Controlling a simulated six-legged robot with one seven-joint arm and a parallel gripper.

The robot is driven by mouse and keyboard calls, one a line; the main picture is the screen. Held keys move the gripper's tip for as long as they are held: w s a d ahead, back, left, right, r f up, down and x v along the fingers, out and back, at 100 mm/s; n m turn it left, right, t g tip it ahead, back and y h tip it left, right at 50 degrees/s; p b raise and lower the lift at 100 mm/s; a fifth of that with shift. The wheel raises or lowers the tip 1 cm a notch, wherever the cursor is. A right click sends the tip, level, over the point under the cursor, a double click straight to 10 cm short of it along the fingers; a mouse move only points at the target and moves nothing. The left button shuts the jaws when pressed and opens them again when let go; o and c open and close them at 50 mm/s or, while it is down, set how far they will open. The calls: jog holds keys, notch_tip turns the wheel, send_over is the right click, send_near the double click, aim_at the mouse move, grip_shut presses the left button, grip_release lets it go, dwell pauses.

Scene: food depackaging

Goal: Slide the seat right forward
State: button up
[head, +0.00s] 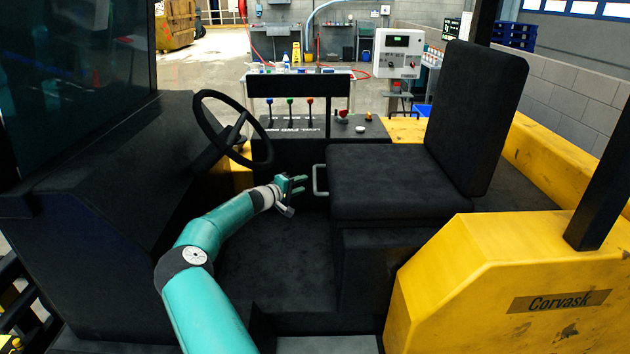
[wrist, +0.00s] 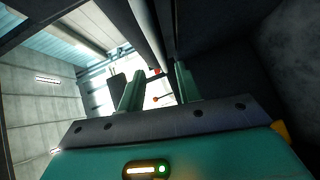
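The black seat has a cushion (head: 385,182) and an upright backrest (head: 475,112), right of centre in the head view. A pale grey bar handle (head: 317,180) stands out from the front edge of the cushion. My gripper (head: 300,184) is just left of this handle, with its teal fingers apart and pointing towards it. In the wrist view the two fingers of my gripper (wrist: 160,85) are spread, and a grey bar (wrist: 148,30), seemingly the handle, crosses ahead of the gap between them. I cannot tell whether any finger touches it.
A steering wheel (head: 222,128) and dark dashboard (head: 95,175) are at the left. A console with coloured levers (head: 290,110) stands behind my gripper. The dark cab floor (head: 285,260) is clear. A yellow body panel (head: 490,280) is at the lower right.

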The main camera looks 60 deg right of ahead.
aim_at(315, 178)
jog(key=x, duration=0.8)
grip_shut()
